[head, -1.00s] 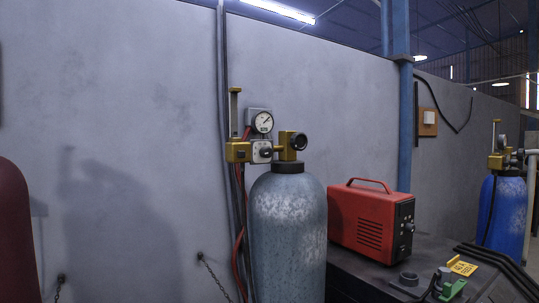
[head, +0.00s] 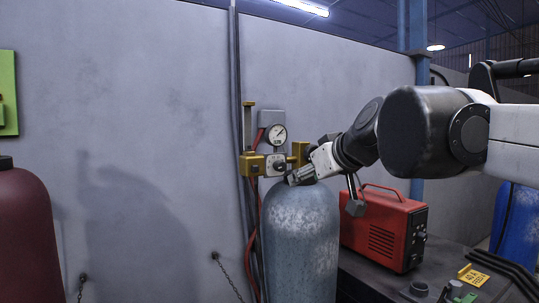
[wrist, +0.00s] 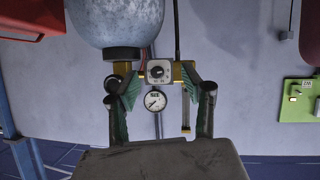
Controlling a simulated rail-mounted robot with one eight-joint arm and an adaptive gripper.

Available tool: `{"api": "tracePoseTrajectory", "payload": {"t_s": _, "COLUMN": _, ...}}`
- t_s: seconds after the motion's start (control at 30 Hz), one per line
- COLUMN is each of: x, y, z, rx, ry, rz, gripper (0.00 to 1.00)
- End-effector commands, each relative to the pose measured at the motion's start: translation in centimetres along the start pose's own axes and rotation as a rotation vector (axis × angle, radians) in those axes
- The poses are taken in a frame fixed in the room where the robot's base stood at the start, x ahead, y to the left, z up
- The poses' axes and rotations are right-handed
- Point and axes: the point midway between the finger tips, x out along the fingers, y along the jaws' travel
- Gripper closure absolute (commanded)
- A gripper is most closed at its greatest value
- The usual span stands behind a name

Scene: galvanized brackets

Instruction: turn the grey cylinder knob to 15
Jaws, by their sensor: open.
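The knob's scale is too small to read. A round white gauge (head: 276,134) is mounted above it. My gripper (head: 297,177) is open and empty, beside the regulator on its right in the head view. In the wrist view its fingers (wrist: 159,80) stand on either side of the knob, with gaps.
A red machine (head: 383,230) stands on a dark bench right of the cylinder, below my arm. A blue cylinder (head: 515,215) is farther right. A dark red cylinder (head: 22,230) and green panel (head: 8,95) are at left. Red hoses and a chain hang near the wall.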

Motion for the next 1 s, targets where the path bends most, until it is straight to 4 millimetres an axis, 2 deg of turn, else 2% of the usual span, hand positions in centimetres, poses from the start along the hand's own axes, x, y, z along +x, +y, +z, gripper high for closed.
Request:
{"api": "tracePoseTrajectory", "payload": {"t_s": 0.03, "x": 0.0, "y": 0.6, "z": -2.4, "rx": -0.012, "ry": 0.022, "rz": 0.004, "gripper": 0.57}}
{"api": "tracePoseTrajectory", "payload": {"t_s": 0.1, "x": 0.1, "y": 1.1, "z": -4.2, "rx": -0.026, "ry": 0.046, "rz": 0.010, "gripper": 0.57}}
{"api": "tracePoseTrajectory", "payload": {"t_s": 0.2, "x": 0.3, "y": 1.6, "z": -5.6, "rx": -0.037, "ry": 0.064, "rz": 0.015, "gripper": 0.57}}
{"api": "tracePoseTrajectory", "payload": {"t_s": 0.33, "x": 1.0, "y": 1.6, "z": -5.9, "rx": -0.041, "ry": 0.068, "rz": 0.015, "gripper": 0.57}}
{"api": "tracePoseTrajectory", "payload": {"t_s": 0.47, "x": 2.7, "y": 1.6, "z": -6.0, "rx": -0.040, "ry": 0.068, "rz": 0.014, "gripper": 0.57}}
{"api": "tracePoseTrajectory", "payload": {"t_s": 1.0, "x": 11.4, "y": 1.7, "z": -6.5, "rx": -0.039, "ry": 0.066, "rz": 0.015, "gripper": 0.57}}
